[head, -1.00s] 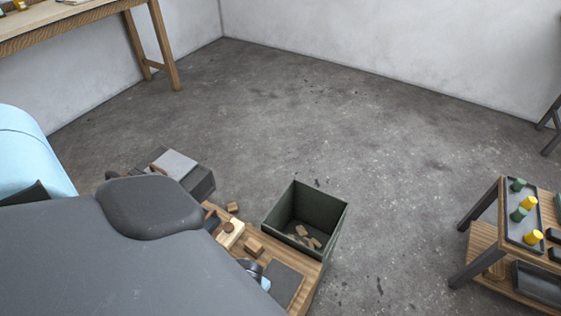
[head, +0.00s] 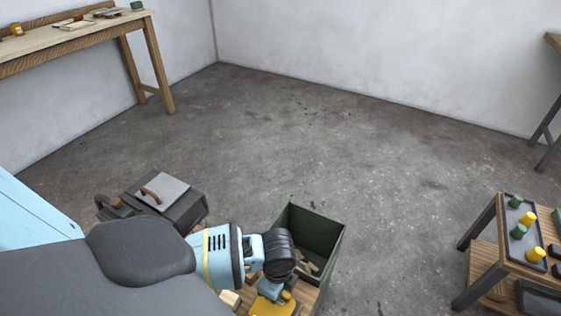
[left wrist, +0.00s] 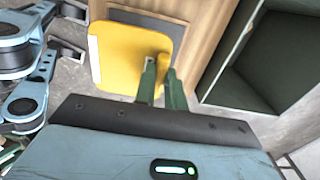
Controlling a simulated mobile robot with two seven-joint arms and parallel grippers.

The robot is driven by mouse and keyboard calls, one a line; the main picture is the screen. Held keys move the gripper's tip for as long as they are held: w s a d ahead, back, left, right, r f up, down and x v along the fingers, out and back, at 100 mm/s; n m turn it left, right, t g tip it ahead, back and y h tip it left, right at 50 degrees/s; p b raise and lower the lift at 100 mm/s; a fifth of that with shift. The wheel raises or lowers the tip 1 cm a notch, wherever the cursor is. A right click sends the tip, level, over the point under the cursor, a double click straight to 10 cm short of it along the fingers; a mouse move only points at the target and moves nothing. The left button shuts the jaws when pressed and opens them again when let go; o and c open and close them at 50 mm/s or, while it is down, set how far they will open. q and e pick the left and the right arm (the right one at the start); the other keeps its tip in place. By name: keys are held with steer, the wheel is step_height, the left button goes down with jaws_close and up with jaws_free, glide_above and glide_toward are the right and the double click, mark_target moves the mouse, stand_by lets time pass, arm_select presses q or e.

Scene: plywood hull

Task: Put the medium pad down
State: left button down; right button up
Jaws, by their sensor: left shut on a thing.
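My left gripper (left wrist: 160,74) is shut on the yellow pad (left wrist: 120,52), which I take to be the medium pad. A grey mat (left wrist: 93,58) shows past the pad's edges on the bench. I cannot tell whether the pad touches it.
The dark green open bin (head: 318,228) with wood scraps stands right against the bench. A grey box (head: 180,207) with a brown handle stands at the left. A shelf table (head: 480,254) with yellow and green pieces is at the right. The floor behind is clear.

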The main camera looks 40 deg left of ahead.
arm_select(q)
steer(key=f, duration=0.1)
steer(key=w+f+b, duration=0.1)
steer(key=shift+a+f, duration=0.1)
steer(key=shift+f, duration=0.7)
steer(key=shift+w, duration=0.1)
steer(key=shift+f, duration=0.1)
steer(key=c, duration=1.5)
jaws_free()
